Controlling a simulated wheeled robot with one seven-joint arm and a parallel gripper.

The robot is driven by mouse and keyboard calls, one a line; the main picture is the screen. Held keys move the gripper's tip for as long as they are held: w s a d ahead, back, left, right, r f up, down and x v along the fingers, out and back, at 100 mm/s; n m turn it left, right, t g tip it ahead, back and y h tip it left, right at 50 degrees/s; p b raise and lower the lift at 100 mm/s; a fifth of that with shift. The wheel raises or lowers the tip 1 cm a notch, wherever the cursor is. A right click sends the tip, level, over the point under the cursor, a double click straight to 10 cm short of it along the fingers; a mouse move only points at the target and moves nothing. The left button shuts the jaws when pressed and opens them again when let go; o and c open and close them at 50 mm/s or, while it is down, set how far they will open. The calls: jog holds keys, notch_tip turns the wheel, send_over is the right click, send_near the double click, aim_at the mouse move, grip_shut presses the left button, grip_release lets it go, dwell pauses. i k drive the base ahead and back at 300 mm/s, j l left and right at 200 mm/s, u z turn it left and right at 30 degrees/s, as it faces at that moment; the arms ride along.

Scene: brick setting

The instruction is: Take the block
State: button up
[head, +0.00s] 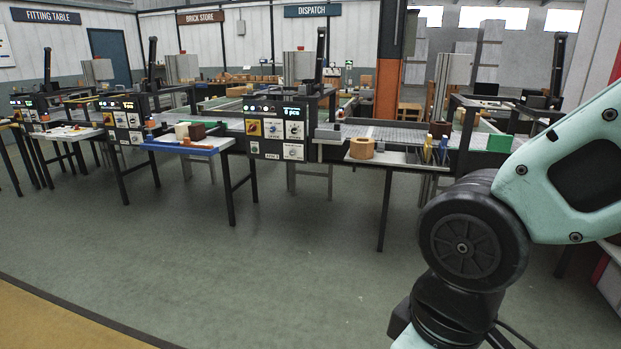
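Several block-like items stand on the tables, and I cannot tell which is the task's block. A green block (499,143) is at the right end of the right-hand table, partly close to my arm. A brown block (196,131) and a cream block (182,131) stand beside each other on the blue-edged table. My arm fills the right side of the view. My gripper is not in view.
A control box (276,129) with dials stands between the tables. An orange pillar (388,92) rises behind. The grey floor (230,260) in front of the tables is clear.

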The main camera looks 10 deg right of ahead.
aim_at(362, 149)
jog(key=i+l+z, duration=0.1)
jog(key=i+z, duration=0.25)
jog(key=i, duration=1.55)
jog(key=i+l+u, duration=0.15)
jog(key=i+u, duration=0.25)
jog(key=i, duration=0.2)
jog(key=i+l+u, duration=0.85)
jog(key=i, duration=0.2)
